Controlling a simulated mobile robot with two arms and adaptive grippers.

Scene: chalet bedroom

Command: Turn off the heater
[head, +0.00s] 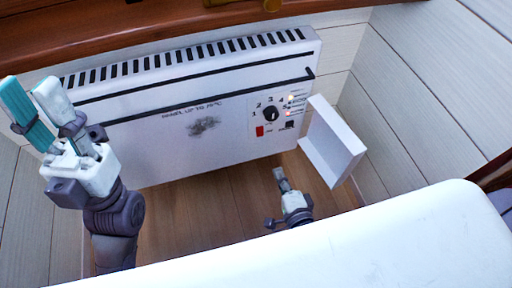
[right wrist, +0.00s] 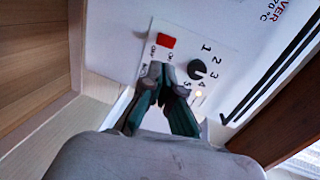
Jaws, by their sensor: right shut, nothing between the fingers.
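The white heater (head: 165,125) is mounted low on the wall, with a slotted top and a black rail. Its control panel has a black dial (head: 270,113) numbered around it and a red switch (head: 259,131). In the right wrist view the red switch (right wrist: 166,42) and dial (right wrist: 197,68) show clearly. My right gripper (head: 278,172) is shut and empty, below the panel. In its wrist view its fingertips (right wrist: 164,75) appear just below the red switch; contact cannot be told. My left gripper (head: 29,84) is raised at the left, open and empty.
A wooden ledge (head: 130,30) runs above the heater. Plank walls close the corner at right. The wooden floor (head: 195,205) below is clear.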

